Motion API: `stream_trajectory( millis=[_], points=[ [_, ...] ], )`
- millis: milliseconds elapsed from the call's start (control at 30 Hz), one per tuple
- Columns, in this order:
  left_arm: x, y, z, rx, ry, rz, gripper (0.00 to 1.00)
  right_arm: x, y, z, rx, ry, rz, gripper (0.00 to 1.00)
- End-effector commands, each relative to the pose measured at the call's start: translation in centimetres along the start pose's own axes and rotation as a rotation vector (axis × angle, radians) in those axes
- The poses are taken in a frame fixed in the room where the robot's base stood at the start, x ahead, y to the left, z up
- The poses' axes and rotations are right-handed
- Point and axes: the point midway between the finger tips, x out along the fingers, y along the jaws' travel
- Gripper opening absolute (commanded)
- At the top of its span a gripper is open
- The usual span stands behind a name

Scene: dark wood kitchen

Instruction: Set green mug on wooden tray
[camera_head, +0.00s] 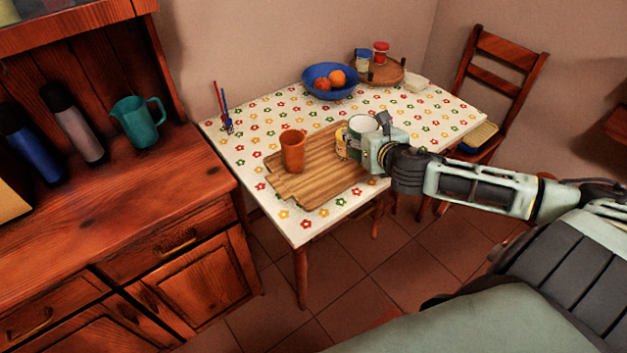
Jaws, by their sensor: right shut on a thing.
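The green mug (358,126) has a pale interior and stands upright at the right part of a rectangular wooden board (318,190) on the table. My right gripper (374,140) is shut on the mug from its right side and hides part of it. I cannot tell whether the mug's base touches the board. A round wooden tray (394,78) lies at the back right of the table, apart from the mug, with small jars on it. My left gripper is not in view.
An orange cup (292,150) and a yellow can (341,143) stand on the board. Behind is a blue bowl (318,88) of fruit. The flowered tablecloth (250,135) has free room at left.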

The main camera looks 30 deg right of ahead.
Motion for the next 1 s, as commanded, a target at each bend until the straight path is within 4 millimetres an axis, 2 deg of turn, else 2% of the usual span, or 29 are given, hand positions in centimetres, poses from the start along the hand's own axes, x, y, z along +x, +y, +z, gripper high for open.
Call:
stream_trajectory(
  millis=[167, 333, 633, 867, 1000],
  points=[
    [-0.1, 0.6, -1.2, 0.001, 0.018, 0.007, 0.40, 0.6, 1.4, -0.4, 0.005, -0.003, 0.008, 0.21],
    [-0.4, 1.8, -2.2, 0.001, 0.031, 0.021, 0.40, 2.0, 4.5, -1.8, 0.007, -0.002, 0.011, 0.21],
    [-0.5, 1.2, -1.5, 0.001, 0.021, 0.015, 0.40, 4.6, 9.9, -4.4, 0.003, -0.001, 0.009, 0.21],
    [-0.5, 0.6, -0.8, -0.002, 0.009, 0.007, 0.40, 5.5, 11.4, -5.5, -0.003, -0.001, 0.007, 0.21],
    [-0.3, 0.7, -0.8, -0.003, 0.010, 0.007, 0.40, 6.3, 11.4, -7.6, -0.002, 0.004, 0.006, 0.21]
  ],
)
